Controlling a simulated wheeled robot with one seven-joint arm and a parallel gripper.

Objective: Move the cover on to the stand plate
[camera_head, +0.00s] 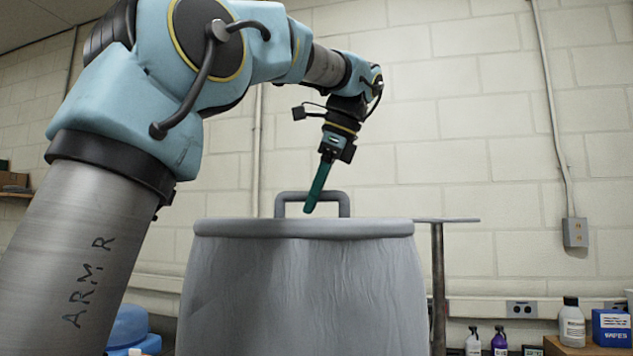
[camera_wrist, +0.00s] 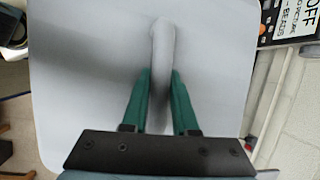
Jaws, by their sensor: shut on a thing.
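The grey cover (camera_head: 240,228) lies level at the top of a large grey bin (camera_head: 300,295); I cannot tell whether it rests on the rim. Its bar handle (camera_head: 345,203) stands up from the middle. My gripper (camera_head: 313,207) reaches down to the handle from above. In the wrist view the green fingers of my gripper (camera_wrist: 159,80) are on both sides of the handle (camera_wrist: 163,50), shut on it, with the cover (camera_wrist: 85,60) spread out beneath. The stand plate (camera_head: 460,220) is a thin flat plate on a post, right of the bin and partly hidden behind it.
Bottles (camera_head: 572,322) and a blue box (camera_head: 611,328) stand on a bench at lower right. A block wall with an outlet box (camera_head: 575,233) is behind. The visible top of the stand plate looks bare. A blue object (camera_head: 128,328) is at lower left.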

